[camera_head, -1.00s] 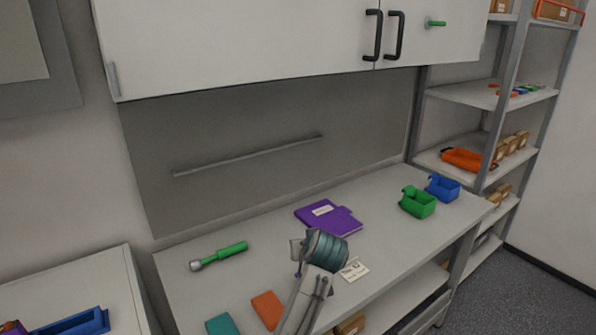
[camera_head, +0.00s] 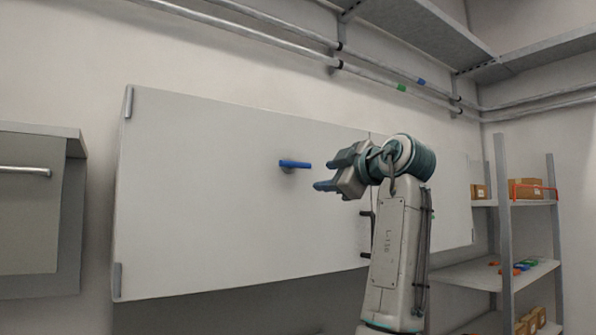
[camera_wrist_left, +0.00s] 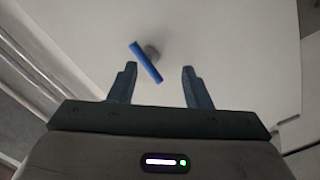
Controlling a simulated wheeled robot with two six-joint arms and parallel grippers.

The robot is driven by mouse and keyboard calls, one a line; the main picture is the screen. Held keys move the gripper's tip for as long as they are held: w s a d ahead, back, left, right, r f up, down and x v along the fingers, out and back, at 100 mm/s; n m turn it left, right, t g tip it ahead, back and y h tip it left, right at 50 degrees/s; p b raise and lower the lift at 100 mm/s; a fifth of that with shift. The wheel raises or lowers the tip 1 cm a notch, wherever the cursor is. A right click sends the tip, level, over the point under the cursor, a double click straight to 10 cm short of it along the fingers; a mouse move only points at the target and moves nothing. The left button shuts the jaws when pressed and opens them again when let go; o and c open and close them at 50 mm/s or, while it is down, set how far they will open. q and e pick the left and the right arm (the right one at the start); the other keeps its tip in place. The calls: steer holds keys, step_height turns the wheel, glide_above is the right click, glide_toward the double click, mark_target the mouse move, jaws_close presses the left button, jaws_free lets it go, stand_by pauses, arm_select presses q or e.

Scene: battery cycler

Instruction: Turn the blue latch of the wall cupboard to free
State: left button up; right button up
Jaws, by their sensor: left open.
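The white wall cupboard (camera_head: 200,200) fills the middle of the head view. The blue latch (camera_head: 295,164) is a short bar on a round grey hub on the left door, and lies about level. My left gripper (camera_head: 322,171) is open and empty, just right of the latch and apart from it in the picture. In the left wrist view the latch (camera_wrist_left: 145,62) shows slanted, ahead of and between the two open fingers (camera_wrist_left: 158,86), with its grey hub beside it. My right gripper is in neither view.
Dark door handles (camera_head: 365,228) sit behind my left arm near the door seam. Pipes (camera_head: 300,40) run along the wall above the cupboard. A shelf rack (camera_head: 503,220) with boxes stands at the right. The left door's face is otherwise clear.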

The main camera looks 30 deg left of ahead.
mark_target(297, 165)
arm_select(q)
steer(key=shift+n+y, duration=0.3)
steer(key=shift+n, duration=0.2)
steer(key=a+r+p, duration=0.1)
steer(key=a, duration=0.2)
steer(key=w+a+r+p, duration=0.1)
steer(key=a+p, duration=0.1)
steer(key=w+a+r+p, duration=0.1)
steer(key=a+p, duration=0.1)
steer(key=a, duration=0.1)
steer(key=shift+a+r, duration=0.3)
steer(key=shift+r, duration=0.05)
steer(key=shift+w+a+f+p, duration=0.2)
steer(key=shift+w+a+p, duration=0.05)
steer(key=shift+a+p, duration=0.35)
steer(key=shift+c, duration=0.4)
